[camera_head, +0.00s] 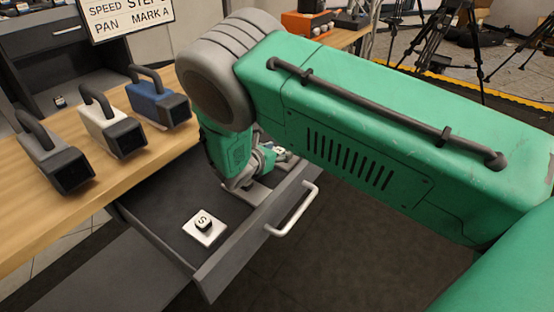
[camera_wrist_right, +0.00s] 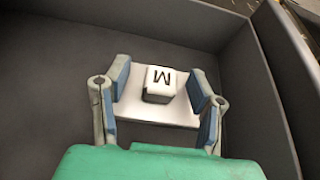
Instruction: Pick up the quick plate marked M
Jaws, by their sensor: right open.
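The quick plate marked M (camera_wrist_right: 158,112) is a flat white plate with a raised white block lettered M. It lies on the dark floor of the open drawer (camera_head: 152,212), near a corner in the right wrist view. My right gripper (camera_wrist_right: 160,84) is open, with its blue-padded fingers on either side of the block and a gap at each side. I cannot tell whether the fingers touch the plate. In the head view my right arm reaches down into the drawer and partly hides the plates at its far end. My left gripper is not in view.
A white plate marked S (camera_head: 204,227) lies in the nearer part of the drawer. The drawer front has a pale handle (camera_head: 292,209). Grey, white and blue handled blocks (camera_head: 160,102) stand on the wooden table (camera_head: 100,190). A sign (camera_head: 125,16) stands behind them.

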